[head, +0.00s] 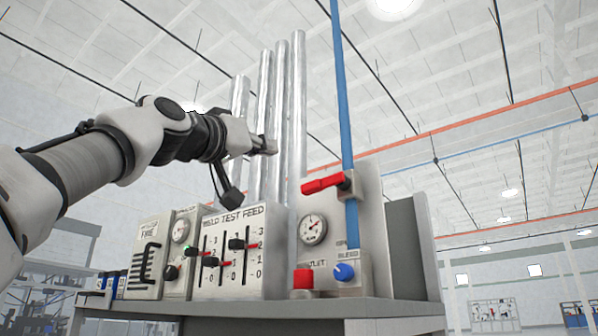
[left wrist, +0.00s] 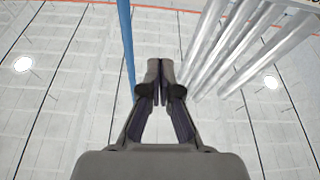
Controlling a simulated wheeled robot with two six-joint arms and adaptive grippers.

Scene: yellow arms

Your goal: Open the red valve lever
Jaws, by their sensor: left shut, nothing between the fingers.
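The red valve lever (head: 322,184) sits on a blue vertical pipe (head: 344,90) at the right of the panel. Its handle points left from the grey valve body, roughly crosswise to the pipe. My left gripper (head: 270,147) is in front of the silver pipes, up and to the left of the lever, and apart from it. In the left wrist view the fingers (left wrist: 160,75) are together with nothing between them. The blue pipe (left wrist: 126,40) passes left of the fingers there. The lever does not show in the left wrist view. My right gripper is not in view.
Several silver vertical pipes (head: 298,110) rise behind the panel. Below the lever are a round gauge (head: 312,229), a red knob (head: 303,279) and a blue knob (head: 343,271). A slider panel (head: 228,252) stands left. The air right of the blue pipe is free.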

